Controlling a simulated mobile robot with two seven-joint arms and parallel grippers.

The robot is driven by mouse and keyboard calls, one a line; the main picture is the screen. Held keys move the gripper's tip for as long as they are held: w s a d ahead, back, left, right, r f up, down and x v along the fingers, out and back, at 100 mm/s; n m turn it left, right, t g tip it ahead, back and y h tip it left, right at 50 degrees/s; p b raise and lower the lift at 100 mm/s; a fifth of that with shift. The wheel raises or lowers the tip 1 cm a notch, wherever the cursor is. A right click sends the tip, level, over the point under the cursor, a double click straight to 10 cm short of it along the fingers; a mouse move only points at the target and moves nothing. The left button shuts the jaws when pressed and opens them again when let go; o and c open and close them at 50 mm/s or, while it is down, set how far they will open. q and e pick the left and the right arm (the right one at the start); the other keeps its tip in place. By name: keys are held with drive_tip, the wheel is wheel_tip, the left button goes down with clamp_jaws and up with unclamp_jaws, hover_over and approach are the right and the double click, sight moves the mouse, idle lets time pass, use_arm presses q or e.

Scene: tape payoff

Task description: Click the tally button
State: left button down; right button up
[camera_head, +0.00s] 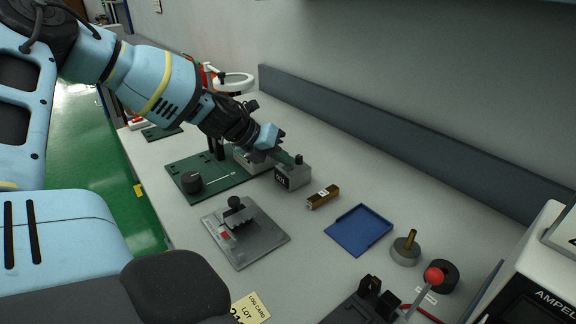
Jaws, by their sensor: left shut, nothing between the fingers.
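The tally counter (293,176) is a small grey box with a dark display on its front, near the middle of the table. Its black tally button (299,159) stands up from the top. My left gripper (270,138) is shut and empty. In the picture it is just up and left of the counter, over the rear part of the green board. It looks apart from the button; its exact height is unclear. My right gripper is not in view.
The green board (211,179) with a black knob lies left of the counter. A dark rail (400,144) runs along the wall.

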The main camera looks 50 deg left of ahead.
use_arm(q)
drive_tip(key=shift+r+p, duration=0.4)
drive_tip(key=shift+r, duration=0.4)
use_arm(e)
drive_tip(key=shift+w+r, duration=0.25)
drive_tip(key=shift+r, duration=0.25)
